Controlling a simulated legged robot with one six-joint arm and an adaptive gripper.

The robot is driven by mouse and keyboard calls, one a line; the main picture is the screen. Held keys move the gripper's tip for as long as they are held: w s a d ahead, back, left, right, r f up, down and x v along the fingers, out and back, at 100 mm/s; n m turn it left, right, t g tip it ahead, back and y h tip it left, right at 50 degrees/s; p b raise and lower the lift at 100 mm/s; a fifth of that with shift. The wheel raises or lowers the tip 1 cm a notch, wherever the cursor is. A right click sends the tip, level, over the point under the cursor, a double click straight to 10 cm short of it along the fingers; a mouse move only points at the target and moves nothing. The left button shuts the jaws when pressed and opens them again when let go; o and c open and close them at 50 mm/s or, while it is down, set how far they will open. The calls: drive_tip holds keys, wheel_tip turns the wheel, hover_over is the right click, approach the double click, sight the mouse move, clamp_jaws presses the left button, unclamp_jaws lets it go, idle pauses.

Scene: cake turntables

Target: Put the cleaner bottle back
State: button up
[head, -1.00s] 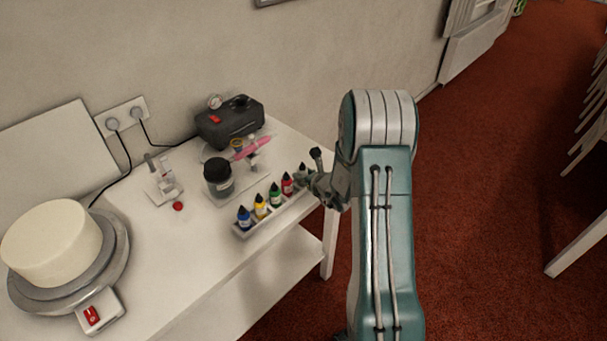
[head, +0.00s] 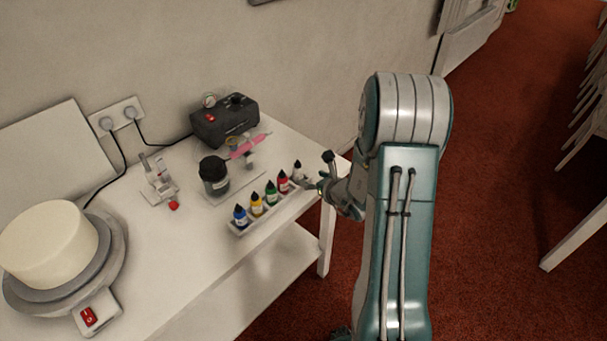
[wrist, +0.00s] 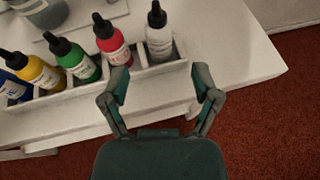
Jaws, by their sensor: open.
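The cleaner bottle seems to be the white, black-capped bottle (wrist: 159,38) in the right end slot of the rack; it also shows in the head view (head: 297,171). It stands upright. The white rack (wrist: 75,97) also holds blue, yellow, green and red bottles; it shows in the head view too (head: 240,231). My gripper (wrist: 162,82) is open and empty, its fingertips just on the near side of the white bottle, apart from it. In the head view my gripper (head: 318,184) is at the rack's right end, partly hidden by my arm.
A dark jar (head: 214,177), a pink airbrush (head: 249,147) and a black compressor (head: 224,122) stand behind the rack. A cake (head: 48,243) on a turntable (head: 118,250) is at the left. The table's right edge lies just beyond the rack.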

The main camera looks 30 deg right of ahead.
drive_tip(key=s+a+r+n+g+y, duration=0.35)
drive_tip(key=s+a+r+n, duration=0.25)
drive_tip(key=a+r+n, duration=0.3)
drive_tip(key=s+a+r+n+g+y, duration=0.35)
drive_tip(key=s+a+r+n, duration=0.25)
drive_tip(key=a+n, duration=0.45)
drive_tip(key=s+d+r+n+h, duration=0.1)
drive_tip(key=s+r+n+h, duration=0.2)
drive_tip(key=s+n, duration=0.4)
drive_tip(key=s+d+r+n+h, duration=0.1)
drive_tip(key=s+r+n+h, duration=0.3)
drive_tip(key=s+n, duration=0.3)
drive_tip(key=shift+s+n+g+h, duration=0.4)
drive_tip(key=shift+n+h, duration=0.25)
drive_tip(key=shift+h, duration=0.15)
